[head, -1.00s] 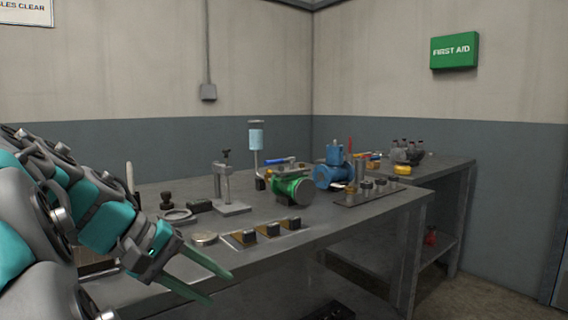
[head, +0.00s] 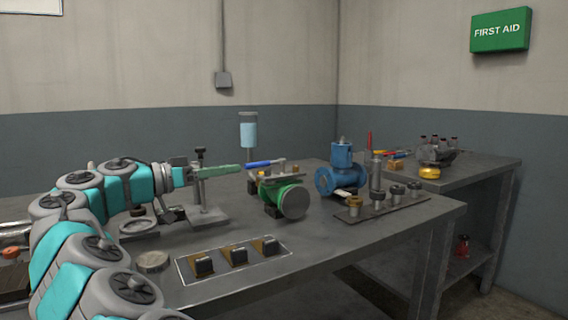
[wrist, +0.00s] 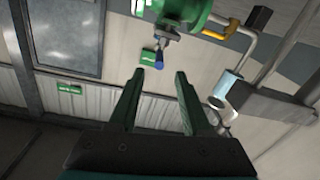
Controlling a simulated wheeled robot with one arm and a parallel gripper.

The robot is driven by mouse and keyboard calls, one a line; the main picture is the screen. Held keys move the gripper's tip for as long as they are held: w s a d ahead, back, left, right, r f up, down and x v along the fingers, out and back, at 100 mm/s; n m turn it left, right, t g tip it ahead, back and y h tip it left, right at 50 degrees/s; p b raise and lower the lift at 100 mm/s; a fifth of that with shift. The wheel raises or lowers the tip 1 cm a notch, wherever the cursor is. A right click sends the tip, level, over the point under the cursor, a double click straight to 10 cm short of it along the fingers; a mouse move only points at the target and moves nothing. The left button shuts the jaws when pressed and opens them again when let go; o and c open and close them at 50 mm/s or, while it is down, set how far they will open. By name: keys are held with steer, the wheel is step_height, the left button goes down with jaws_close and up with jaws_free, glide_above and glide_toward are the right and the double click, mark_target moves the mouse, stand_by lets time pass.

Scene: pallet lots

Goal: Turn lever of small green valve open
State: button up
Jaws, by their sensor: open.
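The small green valve (head: 284,194) stands on the workbench, its round grey end facing the front right. Its lever has a blue handle (head: 259,164) that sticks out to the left above the body. My gripper (head: 238,168) is level with the handle, its green fingers pointing right at the handle's end. In the wrist view the two fingers of my gripper (wrist: 160,74) are apart with nothing held. The blue handle (wrist: 159,67) shows end-on between and just beyond the fingertips, and the green valve body (wrist: 186,10) is at the top. I cannot tell whether they touch.
A grey clamp stand (head: 207,215) stands close below and behind my gripper. A blue pump (head: 341,178) and a plate of metal fittings (head: 346,212) are right of the valve. A panel with several black blocks (head: 222,272) lies in front. The front right benchtop is clear.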

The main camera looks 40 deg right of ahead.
mark_target(252, 165)
steer(key=d, duration=0.3)
steer(key=s+d+p, duration=0.1)
steer(key=d, duration=0.3)
steer(key=shift+s+d, duration=0.15)
steer(key=shift+s, duration=0.05)
steer(key=shift+c, duration=0.2)
jaws_close()
stand_by(1.0)
